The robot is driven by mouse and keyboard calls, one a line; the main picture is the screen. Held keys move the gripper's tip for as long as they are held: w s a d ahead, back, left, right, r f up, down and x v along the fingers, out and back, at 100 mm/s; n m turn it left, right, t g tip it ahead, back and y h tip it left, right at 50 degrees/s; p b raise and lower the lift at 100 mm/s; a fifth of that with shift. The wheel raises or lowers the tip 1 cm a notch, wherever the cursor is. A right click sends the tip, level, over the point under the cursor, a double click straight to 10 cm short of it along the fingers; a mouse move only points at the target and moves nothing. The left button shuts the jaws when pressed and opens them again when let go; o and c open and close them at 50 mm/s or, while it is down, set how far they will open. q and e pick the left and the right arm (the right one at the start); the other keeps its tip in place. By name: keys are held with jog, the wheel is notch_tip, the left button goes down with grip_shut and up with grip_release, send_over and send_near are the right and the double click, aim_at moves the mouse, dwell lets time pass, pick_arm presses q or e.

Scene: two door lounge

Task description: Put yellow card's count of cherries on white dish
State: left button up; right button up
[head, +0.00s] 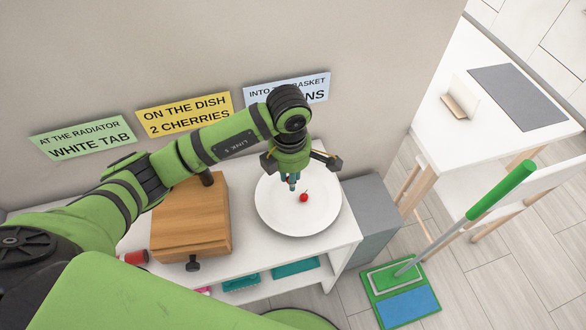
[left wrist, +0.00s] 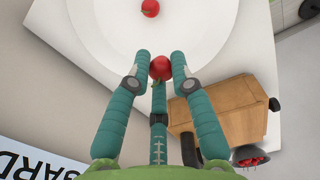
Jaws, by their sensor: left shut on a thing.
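The yellow card (head: 185,114) on the wall reads "ON THE DISH 2 CHERRIES". The white dish (head: 270,218) lies on the white shelf top; it also shows in the left wrist view (left wrist: 95,28). One red cherry (head: 304,197) rests on the dish, seen also in the left wrist view (left wrist: 149,8). My left gripper (head: 291,182) is over the dish. In the left wrist view its teal fingers (left wrist: 160,72) are shut on another cherry (left wrist: 161,67). A bowl with red contents (left wrist: 248,158) shows past the wooden box. My right gripper is not in view.
The wooden box (head: 190,222) stands left of the dish. A red thing (head: 135,257) beside it is partly hidden by my arm. A grey cabinet (head: 372,212) stands right of the shelf. A green-handled mop (head: 500,190) and a white table (head: 500,120) are farther right.

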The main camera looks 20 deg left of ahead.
pick_arm(q)
jog(key=n, duration=0.2)
jog(key=shift+s+d+f+n+p, duration=0.15)
jog(key=shift+d+f+n+p, duration=0.15)
jog(key=shift+f+n, duration=0.15)
jog(key=shift+n, duration=0.15)
jog(key=b, duration=0.4)
send_over(293, 202)
jog(key=shift+f, duration=3.05)
jog(key=o, duration=0.8)
jog(key=shift+r, duration=0.1)
notch_tip(293, 202, up, 12)
